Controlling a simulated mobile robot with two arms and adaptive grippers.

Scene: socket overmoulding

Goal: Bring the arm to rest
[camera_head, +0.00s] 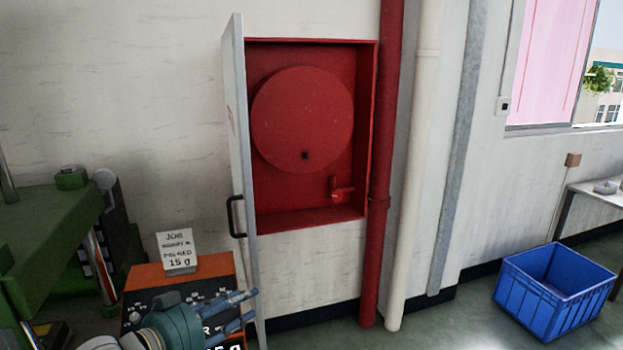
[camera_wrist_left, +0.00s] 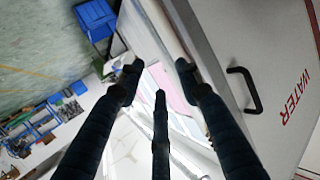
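My left gripper (camera_head: 246,308) is low in the head view, in front of the orange box and near the lower end of the open cabinet door. It also shows in the left wrist view (camera_wrist_left: 159,82), with its dark fingers spread and nothing between them. The white cabinet door (camera_head: 238,130) stands swung open, nearly edge-on. Its black handle (camera_head: 234,216) is above the gripper and shows to the right of the fingers in the wrist view (camera_wrist_left: 244,90). My right gripper is in neither view.
The red wall cabinet (camera_head: 300,218) holds a round red reel (camera_head: 303,118). An orange box (camera_head: 190,270) bears a job sign (camera_head: 176,250). A green machine (camera_head: 45,215) stands left. A blue crate (camera_head: 555,290) sits on the floor at right. Red and white pipes run beside the cabinet.

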